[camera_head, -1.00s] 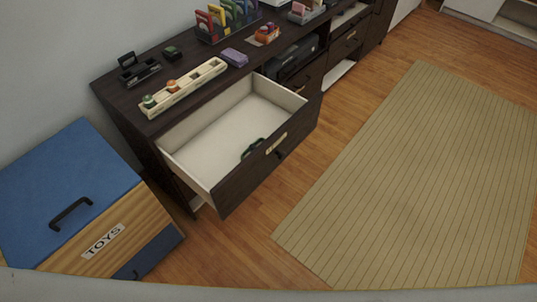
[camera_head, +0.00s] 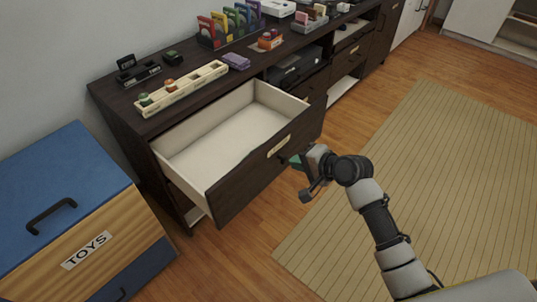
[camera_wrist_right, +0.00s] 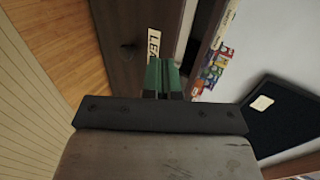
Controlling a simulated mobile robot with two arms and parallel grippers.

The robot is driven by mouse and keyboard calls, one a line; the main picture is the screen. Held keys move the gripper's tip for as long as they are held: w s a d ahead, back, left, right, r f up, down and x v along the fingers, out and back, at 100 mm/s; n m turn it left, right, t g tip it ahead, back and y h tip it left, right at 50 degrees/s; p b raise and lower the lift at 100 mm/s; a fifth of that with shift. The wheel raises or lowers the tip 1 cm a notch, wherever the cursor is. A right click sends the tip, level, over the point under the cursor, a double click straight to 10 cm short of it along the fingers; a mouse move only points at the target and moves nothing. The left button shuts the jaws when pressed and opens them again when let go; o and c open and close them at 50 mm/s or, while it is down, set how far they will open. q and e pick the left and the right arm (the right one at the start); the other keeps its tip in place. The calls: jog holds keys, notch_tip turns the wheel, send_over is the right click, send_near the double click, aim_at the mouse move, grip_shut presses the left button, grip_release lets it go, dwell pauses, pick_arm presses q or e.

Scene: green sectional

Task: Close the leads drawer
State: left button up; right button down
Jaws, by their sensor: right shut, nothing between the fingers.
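The leads drawer (camera_head: 237,185) stands open, its dark front pulled well out from the cabinet (camera_head: 130,112) and its pale inside (camera_head: 215,140) showing no item. Its front bears a pale label (camera_head: 279,146), partly readable as "LEA" in the right wrist view (camera_wrist_right: 154,45), with a dark handle (camera_wrist_right: 128,48) beside it. My right gripper (camera_head: 296,161) is in front of the drawer front, near the label and handle. Its green fingers (camera_wrist_right: 163,76) are shut and empty, pointing at the front; I cannot tell whether they touch it. My left gripper is not in view.
A blue-lidded toy box (camera_head: 65,190) stands left of the drawer. A pale tray with small items (camera_head: 180,90), a purple block (camera_head: 236,61) and coloured folders (camera_head: 230,22) sit on the cabinet top. A beige rug (camera_head: 440,150) covers the floor at right.

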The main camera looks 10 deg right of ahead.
aim_at(264, 151)
jog(key=x, duration=0.3)
jog(key=b+x, duration=0.1)
jog(key=x, duration=0.2)
jog(key=r+x, duration=0.1)
jog(key=x, duration=0.2)
jog(key=shift+w+a+b, duration=0.3)
jog(key=shift+w, duration=0.1)
jog(key=shift+w+a, duration=0.3)
jog(key=shift+w, duration=0.05)
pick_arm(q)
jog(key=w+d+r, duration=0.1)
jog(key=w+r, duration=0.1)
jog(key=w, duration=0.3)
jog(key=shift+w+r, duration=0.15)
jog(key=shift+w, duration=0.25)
pick_arm(e)
jog(key=shift+r, duration=0.1)
